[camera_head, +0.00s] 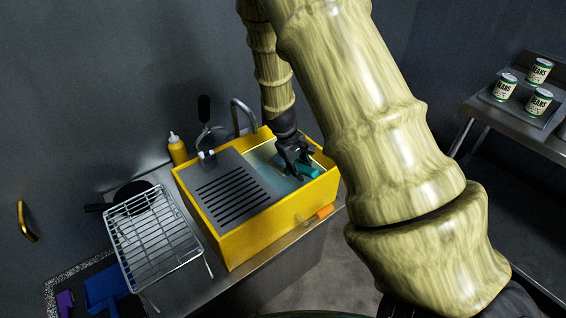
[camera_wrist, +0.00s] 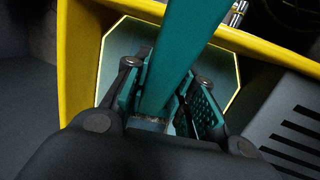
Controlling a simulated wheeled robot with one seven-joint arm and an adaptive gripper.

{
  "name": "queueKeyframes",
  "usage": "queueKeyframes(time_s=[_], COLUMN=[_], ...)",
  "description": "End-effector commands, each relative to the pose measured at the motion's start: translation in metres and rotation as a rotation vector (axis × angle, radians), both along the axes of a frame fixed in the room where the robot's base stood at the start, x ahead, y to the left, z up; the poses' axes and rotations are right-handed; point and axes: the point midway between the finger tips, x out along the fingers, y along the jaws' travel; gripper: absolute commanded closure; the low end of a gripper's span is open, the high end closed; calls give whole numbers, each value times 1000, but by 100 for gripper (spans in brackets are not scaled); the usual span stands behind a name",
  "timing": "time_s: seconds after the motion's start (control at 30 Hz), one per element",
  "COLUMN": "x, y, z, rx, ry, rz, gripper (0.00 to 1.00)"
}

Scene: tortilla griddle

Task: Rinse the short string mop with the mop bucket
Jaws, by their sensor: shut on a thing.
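The mop bucket (camera_head: 245,232) is a yellow box with a grey slotted panel (camera_head: 232,190) on its left and an open, pale, water-like basin on its right. My gripper (camera_head: 292,168) reaches down into that basin and is shut on a teal bar, seemingly the handle of the short string mop (camera_head: 316,164). In the wrist view, the teal handle (camera_wrist: 178,50) runs up from between the fingers (camera_wrist: 165,105), across the basin and over the yellow rim. The mop's strings cannot be made out.
A metal tap (camera_head: 240,118) and a yellow bottle (camera_head: 177,150) stand behind the bucket. A wire rack (camera_head: 153,238) is to its left, with blue and purple items (camera_head: 104,288) below. Bean cans (camera_head: 505,86) sit on a tray at far right.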

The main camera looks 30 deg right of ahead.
Motion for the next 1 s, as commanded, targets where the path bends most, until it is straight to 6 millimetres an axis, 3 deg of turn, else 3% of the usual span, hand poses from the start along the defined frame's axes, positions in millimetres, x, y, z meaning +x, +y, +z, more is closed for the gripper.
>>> queueKeyframes(time_s=[0.23, 0.8, 1.0], x=[0, 0, 0], y=[-5, 18, 17], z=[0, 0, 0], rx=[-1, -1, 0], ry=[0, 0, 0], rz=[0, 1, 0], gripper=[100, 100, 100])
